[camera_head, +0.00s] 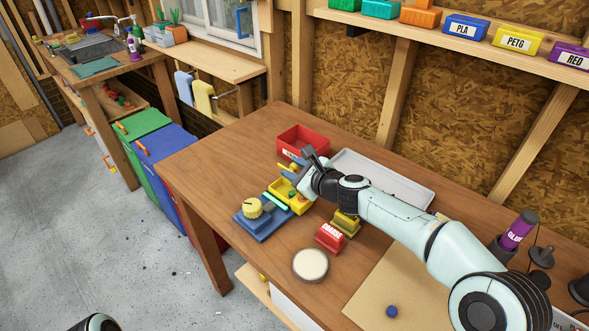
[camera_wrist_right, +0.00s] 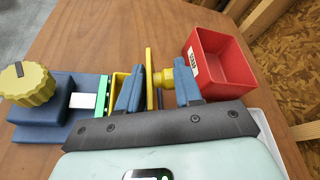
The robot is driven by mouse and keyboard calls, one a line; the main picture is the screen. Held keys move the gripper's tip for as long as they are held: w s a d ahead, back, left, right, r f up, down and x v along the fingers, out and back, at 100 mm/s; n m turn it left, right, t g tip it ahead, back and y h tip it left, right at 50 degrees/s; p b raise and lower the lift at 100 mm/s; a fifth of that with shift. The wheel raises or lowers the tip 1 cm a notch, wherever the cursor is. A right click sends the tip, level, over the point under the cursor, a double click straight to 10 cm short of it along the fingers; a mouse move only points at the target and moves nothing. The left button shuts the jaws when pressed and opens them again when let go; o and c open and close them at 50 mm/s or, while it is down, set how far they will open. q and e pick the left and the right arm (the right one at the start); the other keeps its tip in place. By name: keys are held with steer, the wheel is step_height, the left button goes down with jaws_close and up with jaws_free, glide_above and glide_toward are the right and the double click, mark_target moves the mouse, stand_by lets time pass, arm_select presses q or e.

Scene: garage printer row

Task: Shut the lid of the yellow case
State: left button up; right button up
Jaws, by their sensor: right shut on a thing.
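The yellow case (camera_head: 280,188) lies on the brown workbench, beside a blue block with a yellow dial. It also shows in the right wrist view (camera_wrist_right: 118,80), where its lid (camera_wrist_right: 149,62) stands up on edge, open. A yellow knob (camera_wrist_right: 164,78) sticks out from the lid's outer face. My right gripper (camera_head: 291,178) is at the case with its blue fingers either side of the lid and knob, shut on the lid. The wrist view shows the fingers (camera_wrist_right: 160,66) too. Part of the case is hidden behind them. My left gripper is out of view.
A red bin (camera_head: 303,139) stands just behind the case. The blue block (camera_head: 262,223) is close on its other side. A grey tray (camera_head: 405,184) lies behind my right arm. A red block (camera_head: 330,237) and a round pale dish (camera_head: 310,264) are nearer the front.

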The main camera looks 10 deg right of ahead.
steer(key=shift+r, duration=0.1)
stand_by(0.3)
steer(key=o, duration=0.9)
steer(key=b+v, duration=0.1)
steer(key=v, duration=1.2)
steer(key=shift+s, duration=0.2)
steer(key=shift+d+r, duration=0.1)
